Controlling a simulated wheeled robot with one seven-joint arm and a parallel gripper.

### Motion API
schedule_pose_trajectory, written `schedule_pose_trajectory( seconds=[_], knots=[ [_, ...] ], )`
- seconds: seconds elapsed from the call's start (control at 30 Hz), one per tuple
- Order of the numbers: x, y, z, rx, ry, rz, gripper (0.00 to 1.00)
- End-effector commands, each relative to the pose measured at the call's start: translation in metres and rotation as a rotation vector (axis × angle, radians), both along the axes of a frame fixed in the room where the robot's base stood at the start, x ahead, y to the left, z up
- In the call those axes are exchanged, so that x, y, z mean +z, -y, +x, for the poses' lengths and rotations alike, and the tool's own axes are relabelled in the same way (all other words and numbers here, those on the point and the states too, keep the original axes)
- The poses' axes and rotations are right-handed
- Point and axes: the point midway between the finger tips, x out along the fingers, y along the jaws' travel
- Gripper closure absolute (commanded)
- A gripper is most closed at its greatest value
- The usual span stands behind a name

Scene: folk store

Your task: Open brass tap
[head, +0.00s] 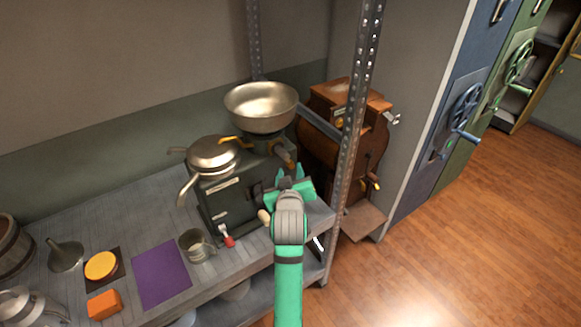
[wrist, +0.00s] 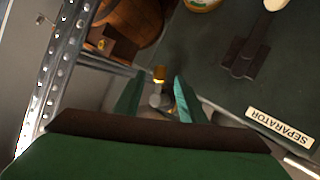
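The separator (head: 225,205) is a dark box-shaped machine on the shelf, with a wide metal bowl (head: 262,112) above it. In the wrist view its dark panel carries a "SEPARATOR" label (wrist: 279,126). A small brass piece on a grey metal fitting, seemingly the brass tap (wrist: 159,75), shows between my fingertips. I cannot tell whether the fingers touch it. My gripper (head: 291,177) is green and stands at the machine's right end, by the shelf post. Its fingers are apart in the wrist view (wrist: 158,88). In the head view my gripper hides the tap area.
A perforated metal post (head: 354,130) stands close right of my gripper. A brown wooden machine (head: 335,145) is behind it. A metal cup (head: 197,246), a purple mat (head: 161,275), an orange block (head: 104,305) and a funnel (head: 65,255) are on the shelf. The wooden floor (head: 470,215) at right is clear.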

Motion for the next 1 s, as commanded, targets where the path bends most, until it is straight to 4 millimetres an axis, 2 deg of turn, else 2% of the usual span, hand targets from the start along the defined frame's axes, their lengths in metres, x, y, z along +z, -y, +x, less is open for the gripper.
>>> schedule_pose_trajectory(
  seconds=[0.1,0.33,1.0],
  knots=[
    [0.006,0.001,-0.021,-0.001,0.001,0.000,0.63],
    [0.014,0.002,-0.046,-0.001,0.001,0.001,0.63],
    [0.015,0.001,-0.050,0.000,0.000,0.000,0.63]
  ],
)
